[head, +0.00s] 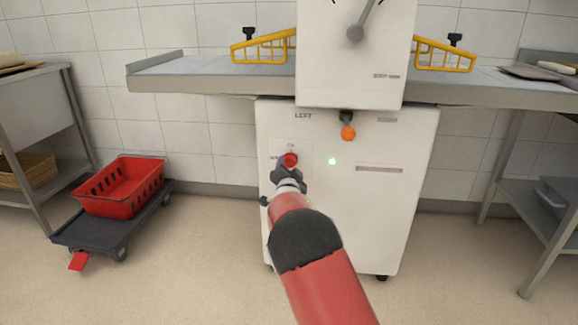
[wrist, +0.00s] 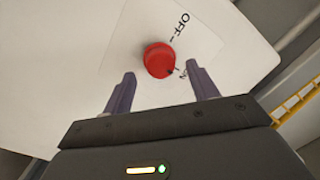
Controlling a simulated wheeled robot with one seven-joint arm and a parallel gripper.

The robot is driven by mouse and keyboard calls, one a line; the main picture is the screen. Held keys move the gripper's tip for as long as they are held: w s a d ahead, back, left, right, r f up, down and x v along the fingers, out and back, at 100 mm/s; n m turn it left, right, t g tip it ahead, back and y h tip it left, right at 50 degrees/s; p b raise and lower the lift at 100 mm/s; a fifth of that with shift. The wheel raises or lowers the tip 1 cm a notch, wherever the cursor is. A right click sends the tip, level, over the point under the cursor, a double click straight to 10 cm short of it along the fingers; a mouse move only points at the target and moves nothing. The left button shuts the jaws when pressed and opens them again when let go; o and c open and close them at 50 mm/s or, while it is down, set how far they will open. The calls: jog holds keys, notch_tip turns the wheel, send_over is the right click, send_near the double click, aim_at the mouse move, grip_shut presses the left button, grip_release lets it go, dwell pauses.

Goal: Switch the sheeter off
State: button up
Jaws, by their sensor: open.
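The sheeter (head: 350,215) is a white cabinet with a grey belt table (head: 205,80) across it. A red rotary knob (head: 291,160) sits on a pale label at the left of its front. In the wrist view the red knob (wrist: 159,60) lies just beyond the fingertips, between them, with OFF and ON printed beside it. Its dark mark appears on the side by ON. A green light (head: 332,161) glows to the right of the knob. My gripper (wrist: 163,82) is open and empty, facing the knob; in the head view it covers the area just below the knob.
An orange-ended lever (head: 347,132) hangs above and right of the knob. Yellow guards (head: 443,55) stand over the belt table. A red crate (head: 122,186) on a dark trolley (head: 75,235) is at the left. The floor before the cabinet is clear.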

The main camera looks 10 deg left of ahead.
aim_at(290, 161)
jog(key=shift+w, duration=1.35)
jog(key=shift+c, duration=0.2)
jog(key=c, duration=1)
